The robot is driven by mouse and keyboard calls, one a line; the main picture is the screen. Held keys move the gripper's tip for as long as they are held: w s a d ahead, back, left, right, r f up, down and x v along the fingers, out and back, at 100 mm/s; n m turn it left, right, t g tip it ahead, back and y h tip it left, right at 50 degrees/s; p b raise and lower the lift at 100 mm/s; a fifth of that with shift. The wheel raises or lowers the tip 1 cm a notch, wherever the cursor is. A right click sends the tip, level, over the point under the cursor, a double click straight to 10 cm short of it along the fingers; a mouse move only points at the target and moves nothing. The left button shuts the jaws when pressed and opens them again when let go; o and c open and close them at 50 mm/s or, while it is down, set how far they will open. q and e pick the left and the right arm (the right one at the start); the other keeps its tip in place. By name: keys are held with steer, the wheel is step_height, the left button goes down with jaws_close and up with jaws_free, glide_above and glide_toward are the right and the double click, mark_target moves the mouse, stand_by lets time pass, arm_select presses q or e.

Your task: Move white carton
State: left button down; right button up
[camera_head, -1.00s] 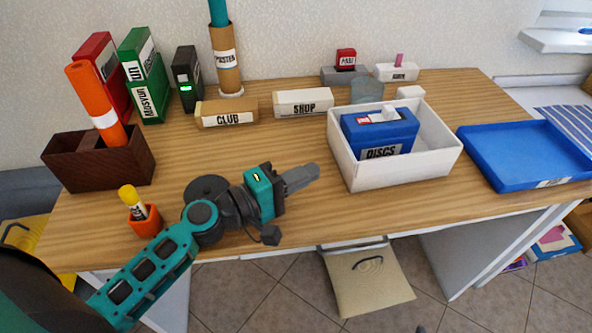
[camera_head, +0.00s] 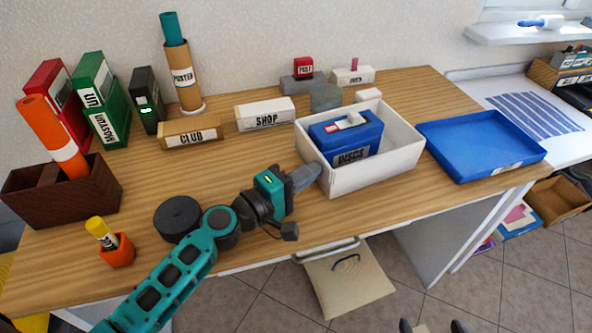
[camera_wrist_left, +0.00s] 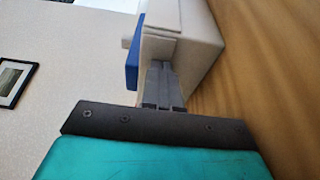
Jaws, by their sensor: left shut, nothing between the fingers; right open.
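The white carton (camera_head: 375,178) is an open white box on the right half of the wooden table. A blue box (camera_head: 362,140) labelled DISCS, with small red and white pieces on top, stands inside it. My left gripper (camera_head: 311,173) is shut and empty, its fingertips at the carton's left front side; I cannot tell whether they touch. In the left wrist view the shut fingers (camera_wrist_left: 161,78) point at the pale carton (camera_wrist_left: 195,45), with blue showing beside it. The dark fingertips of my right gripper (camera_head: 430,326) show apart at the bottom edge, away from the table.
A blue tray (camera_head: 470,165) lies right of the carton. SHOP (camera_head: 265,115) and CLUB (camera_head: 192,133) blocks stand behind left. A black disc (camera_head: 177,216) and an orange cup (camera_head: 117,250) are front left. A drawer-like beige thing (camera_head: 348,285) is below the front edge.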

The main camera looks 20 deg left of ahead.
mark_target(331, 179)
arm_select(q)
steer(key=d, duration=0.2)
steer(key=w+d, duration=0.1)
steer(key=d, duration=0.2)
steer(key=shift+w+d, duration=0.1)
steer(key=shift+d, duration=0.1)
